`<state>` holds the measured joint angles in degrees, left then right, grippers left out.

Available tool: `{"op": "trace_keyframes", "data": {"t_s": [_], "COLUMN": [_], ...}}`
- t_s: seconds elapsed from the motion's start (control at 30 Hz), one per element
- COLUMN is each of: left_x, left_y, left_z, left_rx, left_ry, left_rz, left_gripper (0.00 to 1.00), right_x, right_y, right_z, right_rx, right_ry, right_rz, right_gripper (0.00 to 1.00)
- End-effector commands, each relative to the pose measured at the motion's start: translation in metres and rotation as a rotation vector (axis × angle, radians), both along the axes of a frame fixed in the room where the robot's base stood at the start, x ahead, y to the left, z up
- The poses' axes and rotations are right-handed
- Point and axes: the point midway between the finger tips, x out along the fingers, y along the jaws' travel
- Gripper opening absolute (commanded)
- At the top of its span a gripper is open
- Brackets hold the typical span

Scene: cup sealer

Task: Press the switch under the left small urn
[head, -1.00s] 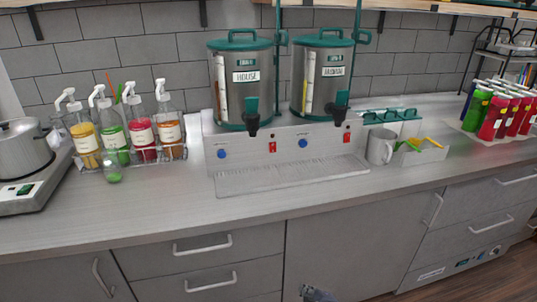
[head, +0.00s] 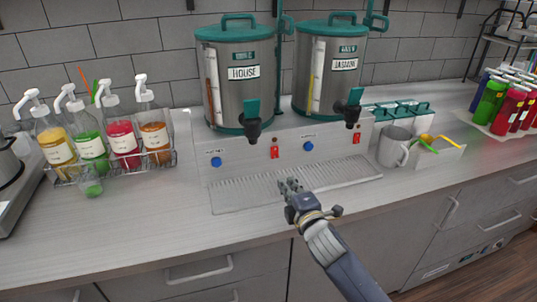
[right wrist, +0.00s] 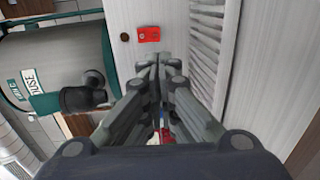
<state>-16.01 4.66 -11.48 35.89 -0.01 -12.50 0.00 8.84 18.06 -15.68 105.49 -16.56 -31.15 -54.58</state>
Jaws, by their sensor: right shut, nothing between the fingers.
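The left small urn (head: 237,90), steel with a green lid and a HOUSE label, stands on the steel stand. Its black tap (head: 253,128) has a green lever. A red switch (head: 275,153) is on the stand's front panel, below and right of this tap. In the right wrist view the red switch (right wrist: 148,34) shows just beyond my fingertips, with the urn (right wrist: 62,60) at the left. My right gripper (head: 290,185) is shut and empty over the drip tray, in front of and below the switch, apart from it. My left gripper is not in view.
The ribbed drip tray (head: 235,197) lies before the stand. The JASMINE urn (head: 340,85) has its own red switch (head: 357,138). Blue knobs (head: 216,161) sit on the panel. A pump bottle rack (head: 172,158) stands left, a grey mug (head: 392,148) right.

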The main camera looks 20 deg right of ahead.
Motion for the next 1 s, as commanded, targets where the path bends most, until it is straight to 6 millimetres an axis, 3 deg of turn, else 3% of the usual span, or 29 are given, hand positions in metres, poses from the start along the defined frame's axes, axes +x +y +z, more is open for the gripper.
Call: {"op": "trace_keyframes", "data": {"t_s": [0.17,0.47,0.6,0.83,1.0], "left_x": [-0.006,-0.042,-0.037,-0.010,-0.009], "left_y": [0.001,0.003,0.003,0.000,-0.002], "left_z": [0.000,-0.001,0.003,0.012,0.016], "left_rx": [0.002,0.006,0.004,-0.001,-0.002], "left_ry": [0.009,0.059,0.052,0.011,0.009], "left_rz": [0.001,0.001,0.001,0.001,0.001], "left_gripper": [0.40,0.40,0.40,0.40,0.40], "right_x": [0.000,0.004,0.017,0.052,0.076], "right_y": [0.000,0.000,0.001,0.002,0.003], "right_z": [0.001,0.000,0.000,-0.004,-0.008], "right_rx": [-0.001,0.000,0.002,0.002,0.002], "right_ry": [-0.001,0.000,-0.001,0.000,0.000], "right_rz": [0.000,-0.001,-0.001,-0.001,0.000], "right_gripper": [0.00,0.00,0.00,0.00,0.00]}}
